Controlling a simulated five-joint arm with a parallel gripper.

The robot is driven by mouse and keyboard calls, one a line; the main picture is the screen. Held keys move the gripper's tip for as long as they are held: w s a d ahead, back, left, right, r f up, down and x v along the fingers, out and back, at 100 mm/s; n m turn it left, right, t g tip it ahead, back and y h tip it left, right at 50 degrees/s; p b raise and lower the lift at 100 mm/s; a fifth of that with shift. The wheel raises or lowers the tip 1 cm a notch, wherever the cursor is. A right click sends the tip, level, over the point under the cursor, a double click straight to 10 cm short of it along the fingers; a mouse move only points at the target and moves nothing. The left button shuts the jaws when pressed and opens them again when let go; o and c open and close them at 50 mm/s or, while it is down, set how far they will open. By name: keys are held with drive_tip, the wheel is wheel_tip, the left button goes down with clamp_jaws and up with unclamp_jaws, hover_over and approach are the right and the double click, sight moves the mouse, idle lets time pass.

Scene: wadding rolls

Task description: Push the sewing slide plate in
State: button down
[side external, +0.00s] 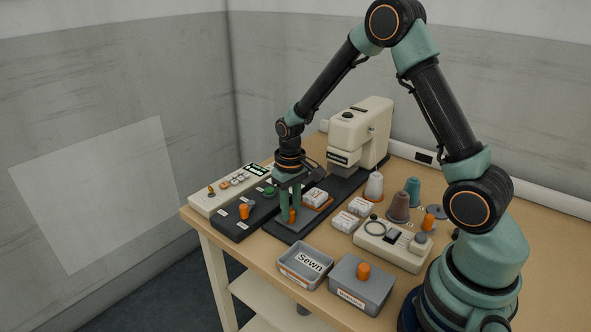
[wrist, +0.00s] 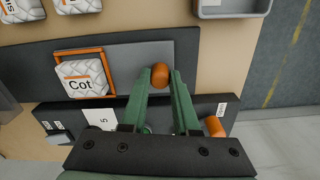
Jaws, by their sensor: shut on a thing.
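The grey slide plate (wrist: 130,58) lies in the dark bed (wrist: 30,55) of the cream sewing machine (side external: 355,135). An orange frame (wrist: 77,51) on the plate surrounds a white quilted wadding piece (wrist: 83,80) with a label reading "Cot"; this piece also shows in the side view (side external: 315,197). An orange knob (wrist: 160,76) stands near the plate's outer end. My gripper (side external: 291,212) points down and is shut on the knob, with its green fingers on either side. The fingers partly hide the knob in the side view.
A dark block (side external: 236,219) with another orange knob (side external: 245,211) and a cream control panel (side external: 228,190) stand to the left. A grey "Sewn" bin (side external: 290,273) and a grey lidded box (side external: 350,292) stand in front.

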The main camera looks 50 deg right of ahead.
drive_tip(key=shift+d, duration=0.1)
idle(0.3)
drive_tip(key=d, duration=1.4)
drive_tip(key=shift+d, duration=0.25)
drive_tip(key=c, duration=0.7)
unclamp_jaws()
drive_tip(key=shift+w, duration=0.1)
drive_tip(key=shift+o, duration=0.2)
drive_tip(key=shift+a, duration=0.1)
drive_tip(key=shift+r, duration=0.1)
wheel_tip(320, 180, up, 12)
